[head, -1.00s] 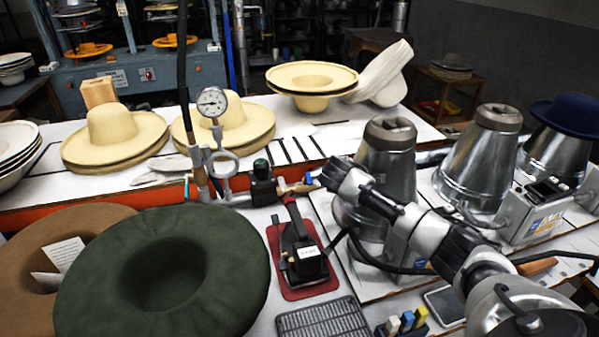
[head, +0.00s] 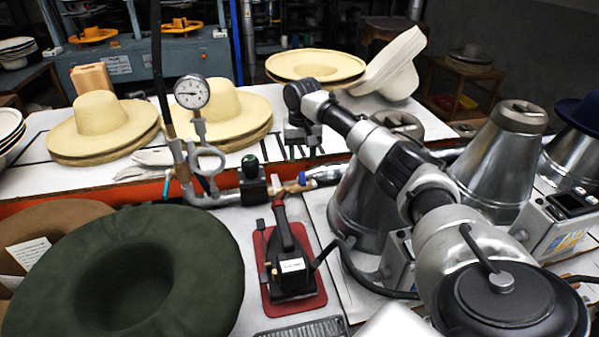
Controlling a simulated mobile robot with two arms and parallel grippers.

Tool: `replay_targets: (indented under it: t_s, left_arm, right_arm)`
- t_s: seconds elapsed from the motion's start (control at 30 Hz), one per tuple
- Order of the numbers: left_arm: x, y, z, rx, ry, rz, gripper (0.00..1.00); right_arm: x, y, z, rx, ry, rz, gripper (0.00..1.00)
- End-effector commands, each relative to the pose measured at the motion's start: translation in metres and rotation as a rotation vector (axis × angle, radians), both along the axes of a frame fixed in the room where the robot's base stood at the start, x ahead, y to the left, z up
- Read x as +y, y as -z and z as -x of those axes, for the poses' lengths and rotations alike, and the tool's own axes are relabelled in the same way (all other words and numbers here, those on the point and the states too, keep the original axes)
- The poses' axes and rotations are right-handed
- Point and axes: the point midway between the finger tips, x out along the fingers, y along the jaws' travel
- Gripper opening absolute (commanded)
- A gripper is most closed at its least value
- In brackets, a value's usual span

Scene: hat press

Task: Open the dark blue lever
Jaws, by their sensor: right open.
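A small blue lever (head: 302,179) sits on the brass-coloured valve (head: 290,187) in the pipe line at the middle of the bench. A second small dark blue piece (head: 203,183) shows behind the gauge pipes; its shape is hard to tell. My right arm reaches in from the lower right. Its gripper (head: 301,146) hangs down just above the blue lever in the picture, open and empty. No contact with the lever shows. My left gripper is not in view.
A pressure gauge (head: 192,92) on a post and a black-capped valve (head: 251,176) stand left of the lever. Metal hat cones (head: 500,165) stand to the right. A black iron (head: 290,270) on a red pad and a green hat (head: 130,275) are in front.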

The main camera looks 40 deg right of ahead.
Motion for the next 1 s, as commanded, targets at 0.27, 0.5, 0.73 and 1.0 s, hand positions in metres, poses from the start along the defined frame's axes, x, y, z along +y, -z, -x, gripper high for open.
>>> replay_targets:
  t_s: [0.27, 0.5, 0.73, 1.0]
  left_arm:
    - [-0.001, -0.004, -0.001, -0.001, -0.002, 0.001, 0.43]
    - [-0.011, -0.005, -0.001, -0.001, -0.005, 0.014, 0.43]
    - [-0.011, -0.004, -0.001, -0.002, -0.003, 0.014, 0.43]
    - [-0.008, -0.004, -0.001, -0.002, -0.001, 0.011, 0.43]
  right_arm:
    - [0.000, 0.050, 0.000, 0.002, -0.003, 0.001, 0.45]
    - [0.000, 0.069, 0.000, -0.002, -0.003, 0.001, 0.45]
    - [0.000, 0.070, 0.000, -0.002, -0.003, 0.001, 0.45]
    - [0.000, 0.070, 0.000, -0.002, -0.003, 0.002, 0.09]
